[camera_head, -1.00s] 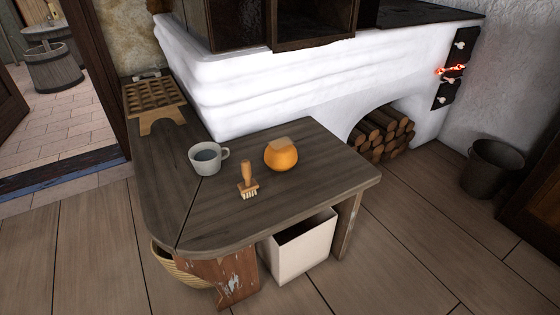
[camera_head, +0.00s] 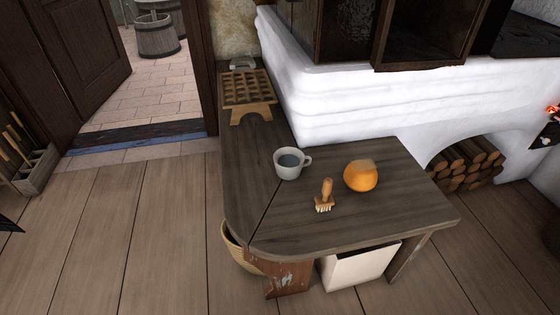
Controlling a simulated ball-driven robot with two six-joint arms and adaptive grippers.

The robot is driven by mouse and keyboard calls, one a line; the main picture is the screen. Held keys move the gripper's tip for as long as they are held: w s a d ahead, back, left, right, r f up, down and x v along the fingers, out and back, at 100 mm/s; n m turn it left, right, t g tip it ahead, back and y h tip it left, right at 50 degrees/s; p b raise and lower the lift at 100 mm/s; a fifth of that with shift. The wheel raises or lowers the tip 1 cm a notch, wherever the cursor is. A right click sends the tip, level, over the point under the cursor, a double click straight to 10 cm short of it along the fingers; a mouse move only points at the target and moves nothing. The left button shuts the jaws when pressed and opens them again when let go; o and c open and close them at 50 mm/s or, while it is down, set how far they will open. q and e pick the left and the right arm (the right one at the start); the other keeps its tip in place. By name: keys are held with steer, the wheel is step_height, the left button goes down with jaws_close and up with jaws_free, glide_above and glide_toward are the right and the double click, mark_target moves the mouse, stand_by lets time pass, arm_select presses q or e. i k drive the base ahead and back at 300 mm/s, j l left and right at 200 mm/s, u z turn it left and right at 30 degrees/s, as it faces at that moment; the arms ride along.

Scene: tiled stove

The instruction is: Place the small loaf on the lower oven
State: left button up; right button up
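A round orange thing with a flat tan top (camera_head: 361,176) sits on the dark wooden bench (camera_head: 400,215); I cannot tell whether it is the small loaf. The white stove (camera_head: 370,100) stands behind the bench. Two dark framed compartments, one with its front open (camera_head: 425,35), are at its top. I cannot tell which part is the lower oven. Neither of my grippers shows in the head view.
A grey mug (camera_head: 289,163) and a wooden brush (camera_head: 325,196) stand near the orange thing. A wooden compartmented rack (camera_head: 247,90) is at the bench's far end. Firewood (camera_head: 466,165) fills the stove arch. A white box (camera_head: 360,268) is under the bench.

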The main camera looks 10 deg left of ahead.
mark_target(426, 49)
steer(key=i+l+u, duration=0.1)
steer(key=l+u, duration=0.8)
steer(key=l, duration=0.25)
steer(key=l+u, duration=0.5)
steer(key=k+l+u, duration=0.25)
steer(key=l+u, duration=0.2)
steer(key=l, duration=0.15)
